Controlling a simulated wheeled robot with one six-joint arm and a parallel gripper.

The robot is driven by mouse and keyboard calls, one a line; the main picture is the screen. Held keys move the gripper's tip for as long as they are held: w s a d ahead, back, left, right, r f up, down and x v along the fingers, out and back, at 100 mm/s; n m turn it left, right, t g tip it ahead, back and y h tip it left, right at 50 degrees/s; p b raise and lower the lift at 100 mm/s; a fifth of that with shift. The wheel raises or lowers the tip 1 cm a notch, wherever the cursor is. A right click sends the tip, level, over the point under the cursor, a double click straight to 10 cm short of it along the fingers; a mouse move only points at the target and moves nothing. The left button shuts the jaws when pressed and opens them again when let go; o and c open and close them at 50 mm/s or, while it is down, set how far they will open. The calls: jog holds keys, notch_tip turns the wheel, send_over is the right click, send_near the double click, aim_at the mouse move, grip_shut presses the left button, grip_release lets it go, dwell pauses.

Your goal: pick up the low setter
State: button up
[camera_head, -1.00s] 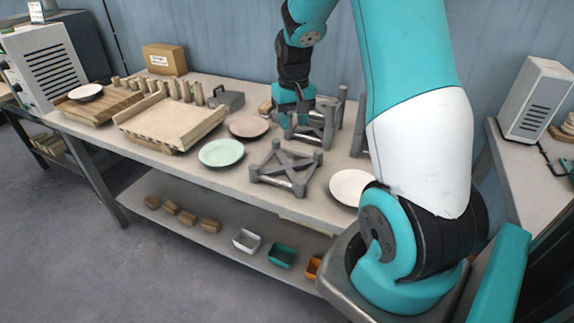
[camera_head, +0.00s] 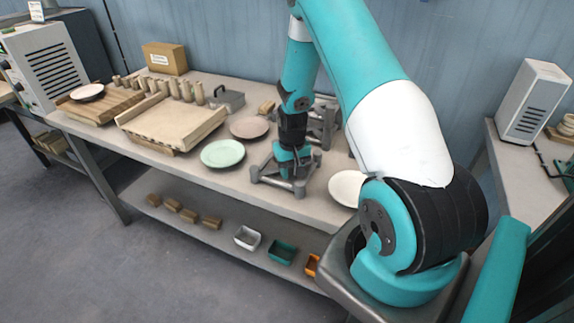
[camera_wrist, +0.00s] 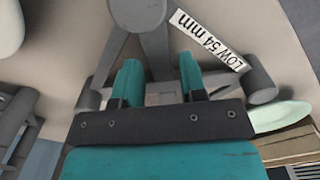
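The low setter (camera_head: 299,189) is a grey frame with crossed bars and short corner posts, standing on the table's front part. In the wrist view, the setter (camera_wrist: 152,45) carries a label reading "LOW 54 mm". My gripper (camera_head: 290,176) is down over it and hides its middle in the head view. In the wrist view, the two teal fingers of my gripper (camera_wrist: 161,78) are apart, with a grey bar of the setter running between them. I cannot tell whether either finger touches the bar.
A taller grey setter (camera_head: 325,118) stands behind. A green plate (camera_head: 222,153), a pinkish plate (camera_head: 249,127) and a white plate (camera_head: 347,188) lie around the low setter. A wooden board (camera_head: 172,122) is to the left. The lower shelf (camera_head: 222,238) holds small bins and blocks.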

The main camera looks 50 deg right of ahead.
jog(key=shift+f, duration=0.7)
grip_shut()
